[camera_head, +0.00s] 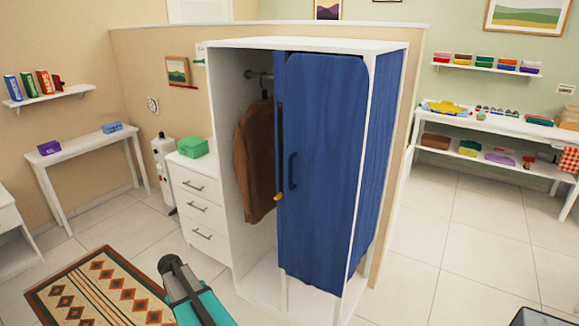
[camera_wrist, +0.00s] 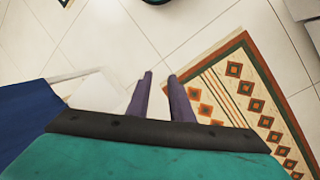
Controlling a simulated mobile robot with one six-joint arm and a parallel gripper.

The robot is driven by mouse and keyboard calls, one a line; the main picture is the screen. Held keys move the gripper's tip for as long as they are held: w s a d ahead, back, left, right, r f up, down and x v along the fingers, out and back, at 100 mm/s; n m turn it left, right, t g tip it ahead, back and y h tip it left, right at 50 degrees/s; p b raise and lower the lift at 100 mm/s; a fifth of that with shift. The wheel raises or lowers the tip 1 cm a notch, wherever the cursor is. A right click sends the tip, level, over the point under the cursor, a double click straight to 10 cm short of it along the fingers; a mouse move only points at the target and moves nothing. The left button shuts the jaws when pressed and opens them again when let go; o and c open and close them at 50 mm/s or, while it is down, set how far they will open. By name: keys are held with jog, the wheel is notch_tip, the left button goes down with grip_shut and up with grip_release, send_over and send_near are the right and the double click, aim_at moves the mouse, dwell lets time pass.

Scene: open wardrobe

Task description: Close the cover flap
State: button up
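The wardrobe (camera_head: 221,130) has a white frame, and its left half is open. The blue cover flap (camera_head: 330,140) hangs over the right half of the front, with a dark handle (camera_head: 292,170) near its left edge. A small orange tab (camera_head: 278,197) shows at that edge, below a dark strip. A blue surface (camera_wrist: 25,120) at the left of the wrist view is probably the wardrobe's cover. My gripper (camera_wrist: 160,76) points down over the floor, its two dark fingers parted and nothing between them. In the head view my teal arm is low, in front of the wardrobe; the fingers are not clear there.
A brown jacket (camera_head: 255,160) hangs inside the wardrobe's open half. A white drawer unit (camera_head: 205,215) with a green box (camera_head: 194,147) stands just left. A patterned rug (camera_head: 95,290) lies on the tiles in front. The floor to the right is mostly clear.

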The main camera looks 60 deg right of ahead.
jog(key=w+d+r+m+h+p, duration=0.3)
jog(key=d+r+m, duration=0.5)
jog(key=d+r, duration=1.8)
jog(key=s+d+r+m, duration=0.2)
jog(key=d+r, duration=0.3)
jog(key=r, duration=0.4)
jog(key=s+d+r+m, duration=0.2)
jog(key=s+d+r, duration=0.1)
jog(key=r, duration=0.7)
jog(key=s+d+r+m, duration=0.2)
jog(key=d+r, duration=0.4)
jog(key=r, duration=0.3)
jog(key=shift+s+d+r+m+t+p, duration=0.3)
jog(key=shift+s+d+p, duration=0.1)
jog(key=shift+s, duration=0.35)
jog(key=shift+f, duration=0.15)
jog(key=shift+p+x, duration=2.35)
jog(key=shift+x, duration=4.45)
jog(key=shift+a, duration=0.15)
grip_shut()
